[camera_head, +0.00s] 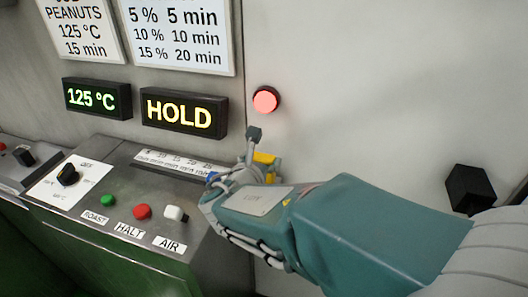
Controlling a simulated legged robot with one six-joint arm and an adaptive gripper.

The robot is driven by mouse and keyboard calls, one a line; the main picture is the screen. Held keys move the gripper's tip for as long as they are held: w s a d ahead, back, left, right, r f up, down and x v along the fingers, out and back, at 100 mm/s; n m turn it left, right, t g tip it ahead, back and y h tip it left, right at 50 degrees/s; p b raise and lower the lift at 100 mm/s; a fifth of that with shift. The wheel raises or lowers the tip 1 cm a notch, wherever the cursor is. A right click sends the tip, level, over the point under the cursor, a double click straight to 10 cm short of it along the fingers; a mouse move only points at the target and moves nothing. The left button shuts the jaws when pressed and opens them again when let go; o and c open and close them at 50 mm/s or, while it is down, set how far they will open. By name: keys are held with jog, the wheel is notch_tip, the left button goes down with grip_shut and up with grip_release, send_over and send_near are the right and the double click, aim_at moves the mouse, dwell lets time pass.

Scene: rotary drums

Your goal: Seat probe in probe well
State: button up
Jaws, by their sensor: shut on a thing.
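My gripper (222,184) is at the end of my teal arm, over the right end of the sloping control panel. It is shut on the probe, which is mostly hidden by the gripper. A yellow part (265,158) shows just behind the gripper and looks like the probe's handle. A grey rod with a dark square head (254,132) rises beside it; I cannot tell whether the two are joined. No probe well can be made out, and the probe's tip is hidden.
The panel has a black dial (68,174), a green button (107,200), a red button (142,211), a white switch (175,213) and a scale strip (180,161). A lit red lamp (265,99), a HOLD display (185,112) and a black block (469,187) are on the wall.

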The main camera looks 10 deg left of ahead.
jog(key=shift+f, duration=0.15)
jog(key=o, duration=0.9)
jog(key=shift+o, duration=0.2)
jog(key=v, duration=1.2)
jog(key=shift+f, duration=0.15)
